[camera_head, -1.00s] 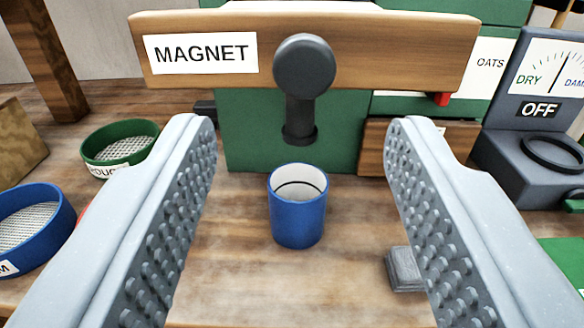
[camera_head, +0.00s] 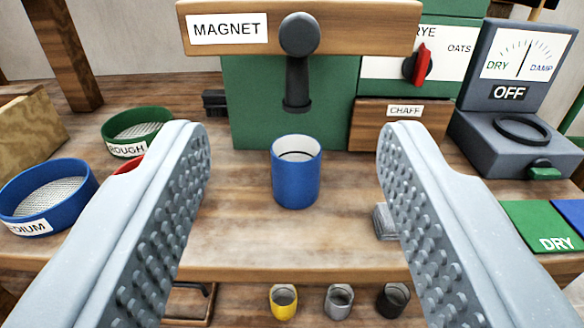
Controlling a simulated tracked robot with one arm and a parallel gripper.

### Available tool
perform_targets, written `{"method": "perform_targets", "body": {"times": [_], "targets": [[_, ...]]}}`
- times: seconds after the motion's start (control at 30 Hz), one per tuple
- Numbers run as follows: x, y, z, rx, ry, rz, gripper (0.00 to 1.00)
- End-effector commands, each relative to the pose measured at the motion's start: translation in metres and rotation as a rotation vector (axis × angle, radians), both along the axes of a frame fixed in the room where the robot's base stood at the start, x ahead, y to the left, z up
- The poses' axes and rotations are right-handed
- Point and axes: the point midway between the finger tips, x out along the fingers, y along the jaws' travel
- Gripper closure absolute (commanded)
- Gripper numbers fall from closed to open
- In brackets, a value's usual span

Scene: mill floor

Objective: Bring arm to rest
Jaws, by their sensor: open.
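My gripper (camera_head: 292,155) is open and empty, its two studded grey fingers reaching in from the lower left and lower right. A blue cup (camera_head: 296,180) stands upright on the wooden bench (camera_head: 270,245), seen between the fingers and touching neither. Behind it is a green machine (camera_head: 245,105) with a wooden board labelled MAGNET (camera_head: 360,28) and a dark round knob with a lever (camera_head: 298,60) above the cup.
A green ROUGH sieve (camera_head: 137,128) and a blue MEDIUM sieve (camera_head: 45,195) lie left. A DRY/DAMP meter (camera_head: 515,95) reading OFF, a CHAFF drawer (camera_head: 400,125), a red knob (camera_head: 420,64) and a small grey block (camera_head: 384,222) are right. Yellow, grey and black cups (camera_head: 284,300) sit below.

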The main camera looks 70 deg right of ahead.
Motion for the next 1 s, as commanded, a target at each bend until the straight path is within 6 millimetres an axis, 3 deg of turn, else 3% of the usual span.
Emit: {"method": "perform_targets", "body": {"times": [0.23, 0.33, 0.43, 0.6, 0.7, 0.87, 1.0], "targets": [[0.011, 0.000, 0.006, 0.035, -0.038, 0.027, 0.52], [0.036, 0.002, 0.023, 0.109, -0.121, 0.096, 0.52], [0.072, 0.008, 0.053, 0.209, -0.232, 0.214, 0.52], [0.125, 0.029, 0.131, 0.343, -0.407, 0.463, 0.52], [0.144, 0.045, 0.186, 0.390, -0.479, 0.619, 0.52], [0.152, 0.074, 0.274, 0.416, -0.536, 0.868, 0.52], [0.139, 0.102, 0.341, 0.400, -0.519, 1.068, 0.52]]}}
